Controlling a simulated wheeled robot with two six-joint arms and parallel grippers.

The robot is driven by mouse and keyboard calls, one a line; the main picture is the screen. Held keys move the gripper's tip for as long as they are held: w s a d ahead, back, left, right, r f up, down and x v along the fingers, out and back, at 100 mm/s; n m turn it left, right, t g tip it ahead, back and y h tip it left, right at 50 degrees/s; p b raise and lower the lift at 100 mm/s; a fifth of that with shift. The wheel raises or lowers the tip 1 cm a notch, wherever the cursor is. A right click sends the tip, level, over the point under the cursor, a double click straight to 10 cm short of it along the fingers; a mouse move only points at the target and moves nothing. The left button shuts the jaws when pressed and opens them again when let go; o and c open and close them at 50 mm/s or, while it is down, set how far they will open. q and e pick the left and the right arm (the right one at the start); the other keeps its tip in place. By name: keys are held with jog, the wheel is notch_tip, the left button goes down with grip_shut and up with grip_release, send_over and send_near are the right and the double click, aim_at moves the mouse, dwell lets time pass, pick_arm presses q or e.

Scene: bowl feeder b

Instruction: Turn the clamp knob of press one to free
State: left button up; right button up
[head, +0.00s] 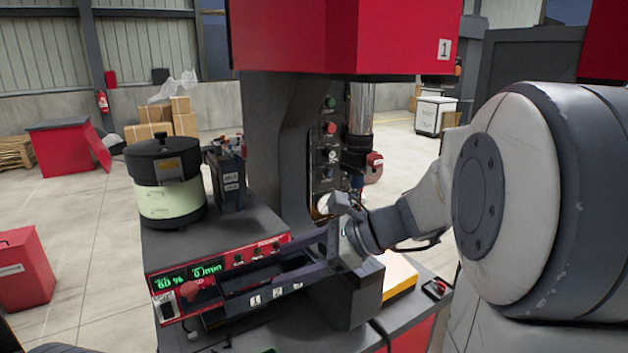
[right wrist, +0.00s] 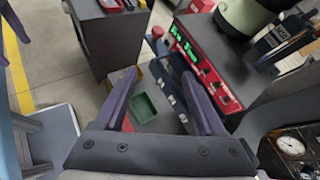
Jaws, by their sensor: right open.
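Press one shows in the head view with a red head (head: 345,38) marked 1, a dark frame (head: 270,140) and a bright ram (head: 361,108). A red knob-like part (head: 374,160) sits on the dark block at the ram's lower end; I cannot tell its setting. My right gripper (head: 232,277) is open and empty, low in front of the press, its fingers pointing left across the feeder's control box. Its two fingers also show apart in the right wrist view (right wrist: 157,78). Purple finger-like parts, probably my left gripper (right wrist: 15,22), show at the left edge there.
The red control box (head: 225,268) with green digits stands close to my right fingers. A pale green bowl feeder (head: 170,198) with a black lid stands behind it. A green bin (right wrist: 145,107) lies beyond my fingers. My right arm covers the press's lower right.

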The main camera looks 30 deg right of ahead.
jog(key=w+d+r+m+t+h, duration=0.1)
jog(key=d+r+m+t, duration=0.25)
jog(key=d, duration=0.35)
jog(key=w+d+r+m+t+h, duration=0.1)
jog(key=d+r+m+t+h, duration=0.1)
jog(key=d+m, duration=0.3)
jog(key=m+t+h, duration=0.5)
send_near(379, 161)
jog(key=w, duration=0.2)
jog(key=w+p, duration=0.1)
jog(key=w, duration=0.2)
jog(key=w+p, duration=0.1)
jog(key=w, duration=0.2)
jog(key=shift+a+r, duration=0.15)
jog(key=shift+a, duration=0.15)
jog(key=shift+w+p, duration=0.35)
jog(key=shift+w, duration=0.35)
grip_shut()
